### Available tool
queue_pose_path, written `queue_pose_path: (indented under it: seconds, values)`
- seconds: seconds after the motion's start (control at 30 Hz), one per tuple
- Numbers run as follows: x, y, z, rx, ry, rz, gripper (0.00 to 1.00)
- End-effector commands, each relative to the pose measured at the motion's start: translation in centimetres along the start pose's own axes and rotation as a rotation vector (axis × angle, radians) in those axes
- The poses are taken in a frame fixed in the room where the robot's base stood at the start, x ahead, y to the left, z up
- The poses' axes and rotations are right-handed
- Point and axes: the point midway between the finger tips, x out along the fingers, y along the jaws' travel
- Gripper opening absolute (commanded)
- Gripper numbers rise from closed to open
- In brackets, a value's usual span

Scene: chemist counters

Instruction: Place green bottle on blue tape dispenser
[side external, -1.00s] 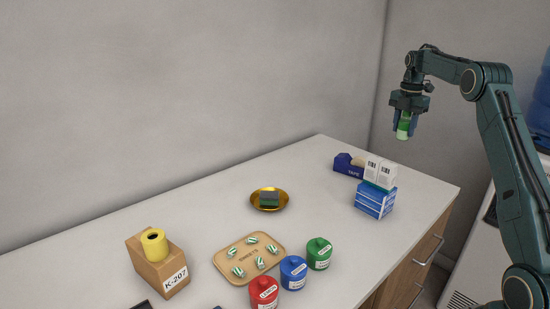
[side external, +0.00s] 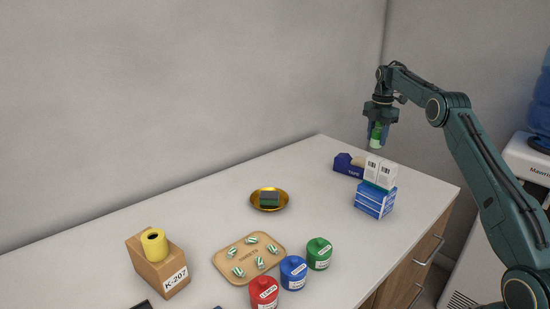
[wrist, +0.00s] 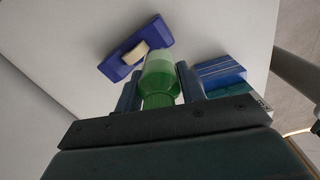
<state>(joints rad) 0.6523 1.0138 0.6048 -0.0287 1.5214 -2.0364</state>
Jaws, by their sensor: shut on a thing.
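My gripper (side external: 378,138) is shut on the green bottle (side external: 376,142), which has a paler green end pointing down, and holds it in the air above the counter's far right part. The bottle (wrist: 160,78) also shows between the fingers in the wrist view. The blue tape dispenser (side external: 343,166) stands on the counter below and to the left of the bottle. In the wrist view the dispenser (wrist: 118,65), with a tan tape roll, lies just beyond the bottle, which covers a little of it. The bottle and dispenser are apart.
White boxes (side external: 381,170) on blue boxes (side external: 374,201) stand right beside the dispenser. A gold bowl (side external: 283,203), a wooden tray (side external: 222,263), several lidded jars (side external: 293,272) and a cardboard box (side external: 160,271) are nearer. The counter (side external: 310,180) left of the dispenser is clear.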

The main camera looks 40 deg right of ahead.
Motion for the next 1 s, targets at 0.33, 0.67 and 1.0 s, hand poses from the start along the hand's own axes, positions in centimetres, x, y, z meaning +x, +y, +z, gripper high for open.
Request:
queue_pose_path:
  seconds: [0.33, 0.67, 1.0]
  values:
    - [2.9, 0.0, 0.0, -0.001, 0.0, 0.0, 0.15]
    - [4.2, -0.1, 0.0, -0.001, 0.001, -0.002, 0.15]
    - [7.0, -0.1, 0.0, -0.001, 0.0, 0.001, 0.15]
